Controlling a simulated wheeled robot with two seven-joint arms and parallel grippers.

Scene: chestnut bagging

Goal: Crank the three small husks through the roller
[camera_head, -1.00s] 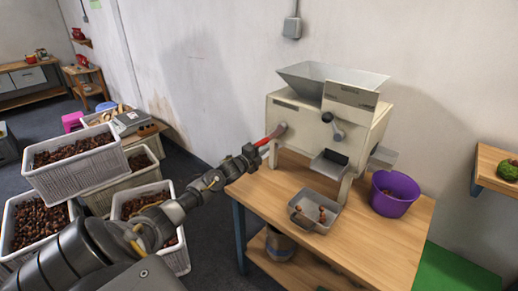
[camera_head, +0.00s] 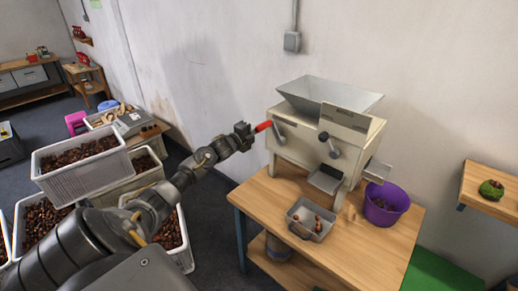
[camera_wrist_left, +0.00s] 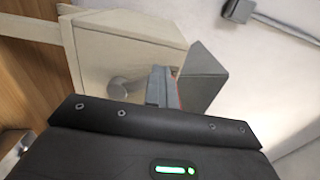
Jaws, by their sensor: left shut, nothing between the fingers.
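The roller machine (camera_head: 305,142) is a cream box on legs on a wooden table, with a grey hopper (camera_head: 345,100) on top. Its side crank has a red handle (camera_head: 263,126) pointing out to the left. My left gripper (camera_head: 249,130) is shut and empty at the outer end of this handle; whether it touches is unclear. In the left wrist view my closed fingers (camera_wrist_left: 162,87) are in front of the machine's side (camera_wrist_left: 125,50). A metal tray (camera_head: 297,229) below the machine holds a few brown pieces. My right gripper is out of view.
A purple bucket (camera_head: 388,207) stands at the table's right (camera_head: 385,260). A small shelf (camera_head: 478,196) at the right holds a green husk-like ball (camera_head: 491,188). Crates of chestnuts (camera_head: 85,180) stand on the floor at left. Wall lies behind the machine.

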